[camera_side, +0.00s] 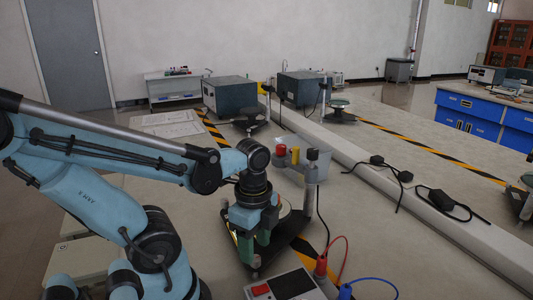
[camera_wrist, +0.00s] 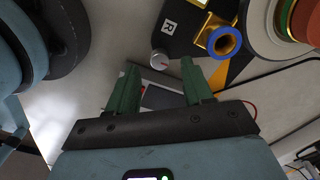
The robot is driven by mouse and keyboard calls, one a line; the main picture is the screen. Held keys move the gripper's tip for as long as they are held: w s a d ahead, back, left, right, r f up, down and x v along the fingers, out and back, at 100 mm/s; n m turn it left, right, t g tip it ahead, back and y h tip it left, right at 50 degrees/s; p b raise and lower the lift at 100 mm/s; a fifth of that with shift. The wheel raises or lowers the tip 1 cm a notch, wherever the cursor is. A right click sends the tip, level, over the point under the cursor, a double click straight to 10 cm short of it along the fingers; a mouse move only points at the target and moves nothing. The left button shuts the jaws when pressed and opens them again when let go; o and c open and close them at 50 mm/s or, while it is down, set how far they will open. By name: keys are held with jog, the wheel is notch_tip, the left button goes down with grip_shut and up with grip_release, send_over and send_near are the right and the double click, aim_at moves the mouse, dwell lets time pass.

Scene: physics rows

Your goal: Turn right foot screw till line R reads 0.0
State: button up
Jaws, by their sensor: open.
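In the wrist view, a small silver knob with a red mark (camera_wrist: 160,59), the right foot screw, sits at the corner of a black base plate (camera_wrist: 187,38) beside a white label reading R (camera_wrist: 169,24). My gripper (camera_wrist: 158,70) has two green fingers spread apart. The knob shows just beyond the fingertips, between them in the picture; I see no contact. In the side view, my gripper (camera_side: 253,250) points down over the black base (camera_side: 290,252). The screw there is hidden or too small to tell. I cannot read any line R value.
A blue-rimmed brass ring (camera_wrist: 225,40) stands on the plate. A box with a red switch (camera_side: 280,287) and red and blue leads lies at the front. A grey box with coloured posts (camera_side: 300,163) stands behind. A white raised channel (camera_side: 400,190) crosses the bench; black cables lie on it.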

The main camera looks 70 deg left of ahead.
jog(key=shift+f, duration=1.45)
jog(key=shift+c, duration=0.2)
grip_shut()
